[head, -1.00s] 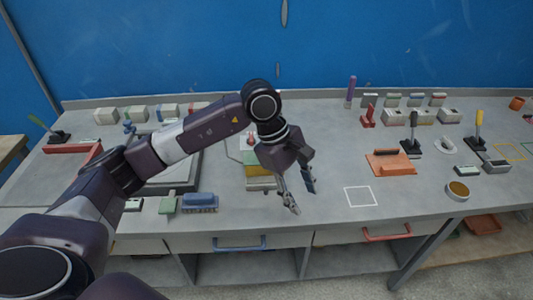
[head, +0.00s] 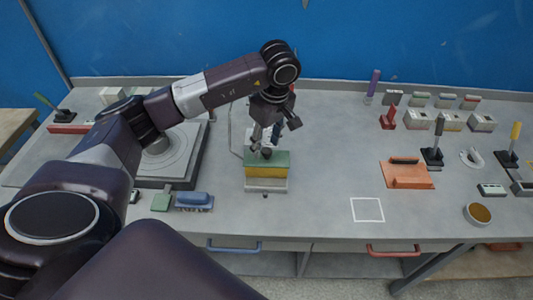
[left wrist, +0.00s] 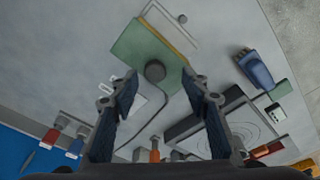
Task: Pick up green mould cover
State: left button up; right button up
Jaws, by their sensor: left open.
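The green mould cover (head: 282,160) lies flat on top of a yellow-sided block on a pale base (head: 266,186), near the middle of the bench. A dark round knob (left wrist: 155,70) stands up from the cover. My left gripper (head: 267,143) points down over the cover at the knob and partly hides it. In the left wrist view the green cover (left wrist: 135,45) lies ahead of the open fingers (left wrist: 160,86). The knob is roughly centred between them; I cannot tell whether they touch it. My right gripper is not in view.
A square dark-edged plate with a round disc (head: 160,150) lies left of the mould. A blue brush-like block (head: 195,200) is at the front left. An orange float (head: 408,174) and a white outlined square (head: 367,209) are to the right. Bench space between is clear.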

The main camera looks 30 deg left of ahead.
aim_at(266, 150)
pick_arm(q)
jog(key=f, duration=0.1)
jog(key=f+p, duration=0.1)
jog(key=shift+w+f, duration=0.35)
jog(key=shift+w, duration=0.05)
jog(key=shift+a+f, duration=0.15)
jog(key=shift+f, duration=0.35)
jog(key=c, duration=0.7)
jog(key=shift+c, duration=1.4)
grip_shut()
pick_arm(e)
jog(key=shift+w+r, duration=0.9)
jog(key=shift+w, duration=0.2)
